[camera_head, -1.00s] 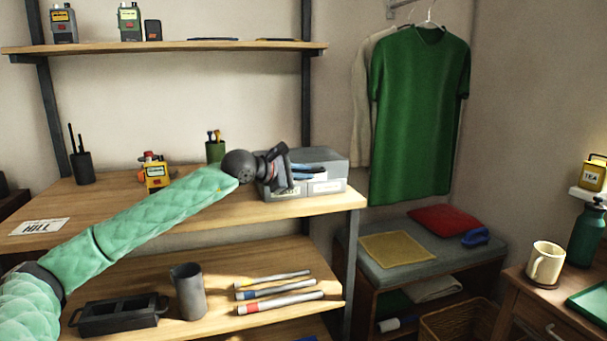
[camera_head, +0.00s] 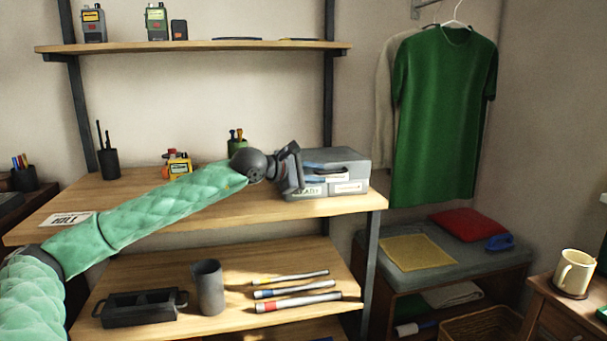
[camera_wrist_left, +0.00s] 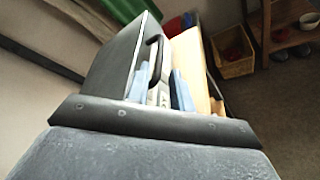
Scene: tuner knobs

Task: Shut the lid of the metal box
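The grey metal box (camera_head: 350,188), with pale labels on its front, stands at the right end of the wooden shelf. Its grey top (camera_head: 335,154) shows above a dark curved shape; how far the lid is open is unclear. My left gripper (camera_head: 310,172) is at the box's left side, and its dark body hides that end. In the left wrist view the box (camera_wrist_left: 115,65) is close ahead, with a black handle (camera_wrist_left: 154,60) and blue pieces beside pale labels. My right gripper is out of view.
A yellow device (camera_head: 178,165) and a green pen cup (camera_head: 237,143) stand left of the box. An upper shelf (camera_head: 200,46) runs above. A green shirt (camera_head: 440,110) hangs to the right.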

